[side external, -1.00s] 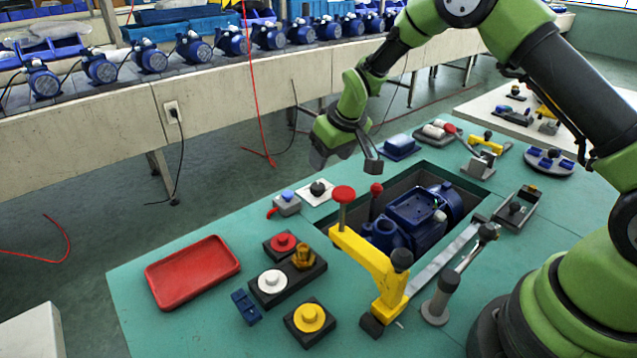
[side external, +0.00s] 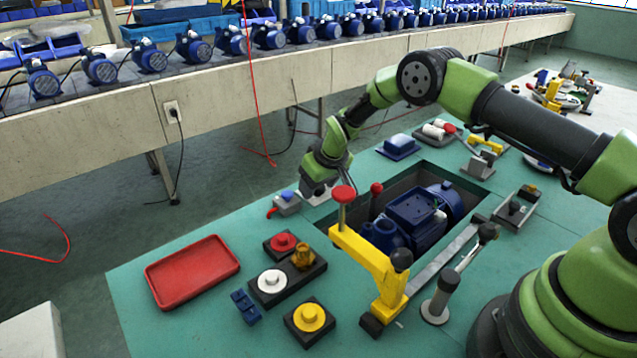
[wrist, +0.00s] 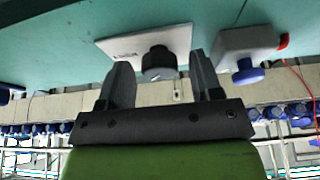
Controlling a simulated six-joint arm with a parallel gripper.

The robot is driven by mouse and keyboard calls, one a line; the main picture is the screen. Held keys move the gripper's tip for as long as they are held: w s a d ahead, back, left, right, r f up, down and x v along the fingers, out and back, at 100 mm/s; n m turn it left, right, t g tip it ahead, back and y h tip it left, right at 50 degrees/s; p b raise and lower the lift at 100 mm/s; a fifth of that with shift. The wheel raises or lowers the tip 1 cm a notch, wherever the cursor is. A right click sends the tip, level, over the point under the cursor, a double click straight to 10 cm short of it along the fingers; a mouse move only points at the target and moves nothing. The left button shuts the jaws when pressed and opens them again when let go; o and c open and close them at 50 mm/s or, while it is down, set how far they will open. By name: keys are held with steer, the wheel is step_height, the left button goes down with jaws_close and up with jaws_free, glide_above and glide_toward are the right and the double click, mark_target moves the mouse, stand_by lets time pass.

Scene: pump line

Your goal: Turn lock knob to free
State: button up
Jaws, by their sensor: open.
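The lock knob (wrist: 160,62) is a black round knob on a white plate (wrist: 122,44) in the wrist view. My gripper (wrist: 160,70) is open, with one finger on each side of the knob in that view and a gap on both sides. I cannot tell whether the fingertips are level with the knob or short of it. In the side view my gripper (side external: 318,188) is low over the plate at the far edge of the green table and hides the knob.
A grey box (side external: 287,203) with a blue knob and red lever stands close to the left of my gripper. A blue pump (side external: 410,215) sits in the table recess. A red tray (side external: 192,272) lies left.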

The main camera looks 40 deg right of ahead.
steer(key=c, duration=0.9)
steer(key=shift+m, duration=0.4)
steer(key=m+h, duration=0.2)
steer(key=m, duration=0.2)
steer(key=shift+a, duration=0.1)
steer(key=shift+m+g+h, duration=0.5)
steer(key=shift+m+h, duration=0.1)
steer(key=shift+m, duration=1.4)
steer(key=o, duration=0.9)
